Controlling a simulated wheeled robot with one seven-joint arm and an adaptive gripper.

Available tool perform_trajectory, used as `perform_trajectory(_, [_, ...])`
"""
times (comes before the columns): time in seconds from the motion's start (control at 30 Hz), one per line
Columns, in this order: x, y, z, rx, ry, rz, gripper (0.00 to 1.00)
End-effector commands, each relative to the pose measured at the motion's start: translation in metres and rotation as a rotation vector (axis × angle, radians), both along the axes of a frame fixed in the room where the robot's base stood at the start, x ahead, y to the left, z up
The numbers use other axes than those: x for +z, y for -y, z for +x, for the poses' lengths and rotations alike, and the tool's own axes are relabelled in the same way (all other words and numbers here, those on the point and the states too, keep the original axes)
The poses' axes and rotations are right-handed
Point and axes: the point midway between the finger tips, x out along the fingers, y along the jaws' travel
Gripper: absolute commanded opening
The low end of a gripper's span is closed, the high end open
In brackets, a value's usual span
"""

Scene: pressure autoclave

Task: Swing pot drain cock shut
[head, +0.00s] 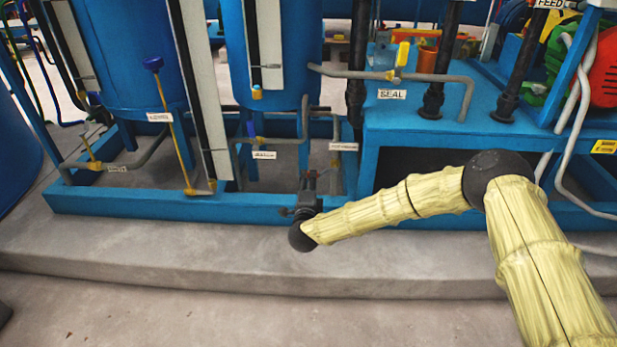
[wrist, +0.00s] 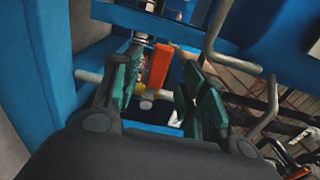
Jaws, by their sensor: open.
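An orange lever (wrist: 159,66) stands on a small brass-coloured valve body (wrist: 150,92) on a grey pipe (wrist: 88,76) in the wrist view. I take it for the pot drain cock, though no readable label shows there. My gripper (wrist: 162,82) is open, with one green finger to the left of the lever and one to the right. The lever shows between them with a gap to the right finger; contact on the left is unclear. In the head view my gripper (head: 308,182) is low at the blue skid's front, and the orange lever cannot be made out there.
The blue skid rail (head: 150,205) runs along the floor plinth. Blue tanks (head: 268,55) stand behind. A blue bench (head: 450,128) with a yellow-handled valve (head: 402,55) is to the right. Bent grey pipes (wrist: 215,45) lie close to the right finger. The concrete in front is clear.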

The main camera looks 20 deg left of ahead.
Motion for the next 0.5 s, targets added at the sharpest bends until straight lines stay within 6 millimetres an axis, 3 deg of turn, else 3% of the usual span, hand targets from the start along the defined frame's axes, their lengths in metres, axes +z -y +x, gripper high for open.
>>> perform_trajectory(0.2, [-0.001, 0.009, -0.039, 0.002, -0.002, 0.001, 0.43])
perform_trajectory(0.5, [0.0, 0.017, -0.07, 0.0, -0.001, 0.001, 0.43])
